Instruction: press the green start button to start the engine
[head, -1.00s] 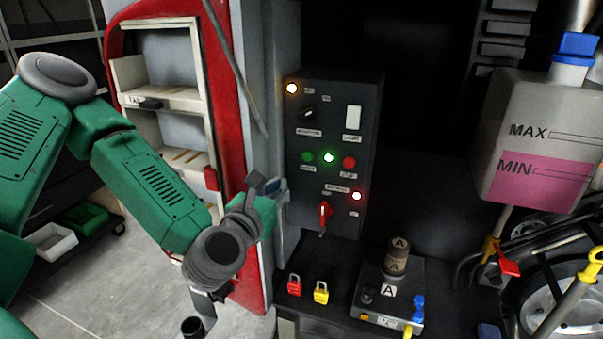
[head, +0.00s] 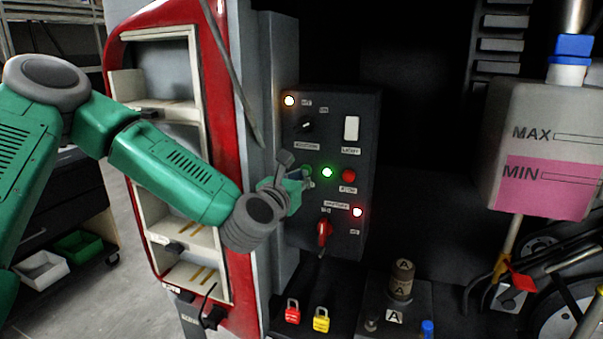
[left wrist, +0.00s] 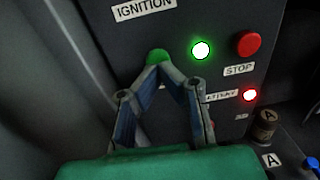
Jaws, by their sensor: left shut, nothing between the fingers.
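The green start button (left wrist: 158,56) is on the dark control panel (head: 362,120). In the left wrist view it shows just above my left gripper's fingertips, which cover its lower part. My left gripper (head: 308,180) is shut and empty, its tips close in front of the button; it also shows in the left wrist view (left wrist: 165,70). I cannot tell whether the tips touch the button. My right gripper is not in view.
A red stop button (head: 349,176), a lit red lamp (head: 357,212) and a red battery switch (head: 324,232) are on the same panel. Red (head: 292,312) and yellow (head: 321,319) padlocks are below. A red-edged cabinet (head: 240,230) stands left of the panel.

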